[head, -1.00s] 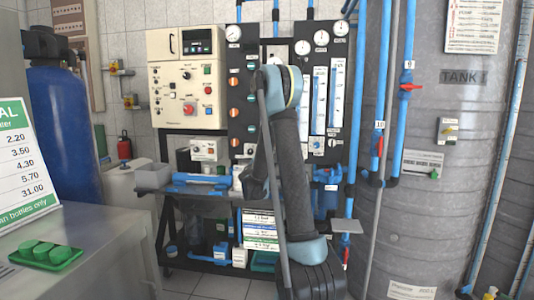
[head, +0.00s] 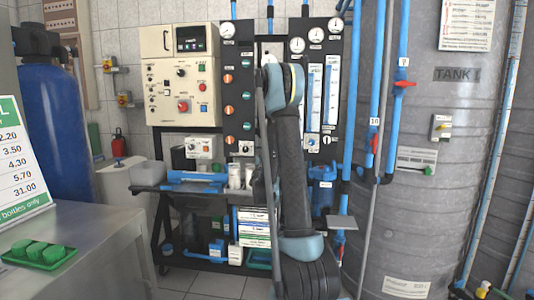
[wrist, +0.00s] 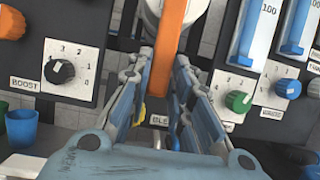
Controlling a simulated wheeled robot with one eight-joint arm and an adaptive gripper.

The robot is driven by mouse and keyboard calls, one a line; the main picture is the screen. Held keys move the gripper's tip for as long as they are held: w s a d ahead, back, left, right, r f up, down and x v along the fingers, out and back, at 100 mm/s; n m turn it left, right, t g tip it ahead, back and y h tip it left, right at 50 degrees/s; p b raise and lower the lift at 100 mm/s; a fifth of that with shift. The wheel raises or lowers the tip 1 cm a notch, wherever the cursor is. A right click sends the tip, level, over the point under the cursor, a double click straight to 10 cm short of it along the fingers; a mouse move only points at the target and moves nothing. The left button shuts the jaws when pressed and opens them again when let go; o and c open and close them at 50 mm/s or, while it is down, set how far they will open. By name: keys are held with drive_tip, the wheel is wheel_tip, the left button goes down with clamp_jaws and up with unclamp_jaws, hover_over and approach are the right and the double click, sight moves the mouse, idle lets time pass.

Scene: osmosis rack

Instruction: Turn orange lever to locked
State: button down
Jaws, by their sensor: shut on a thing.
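The orange lever (wrist: 172,45) comes down from the top of the wrist view, roughly upright, from a pale round valve body at the top. My gripper (wrist: 168,65) has one finger on each side of the lever and is shut on it. The lever's lower end passes between the fingers. In the head view my own arm stands in front of the rack and hides the lever and the gripper. A label behind the fingers is partly covered, so I cannot read a locked mark.
Green (wrist: 238,101) and blue (wrist: 288,88) knobs are on the right. In the head view a blue tank (head: 55,110) and grey tank (head: 420,210) flank the rack.

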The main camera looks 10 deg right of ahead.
idle(0.3)
drive_tip(key=c, duration=1.7)
unclamp_jaws()
drive_tip(key=shift+w, duration=0.1)
drive_tip(key=shift+v, duration=3.85)
drive_tip(key=shift+d, duration=0.15)
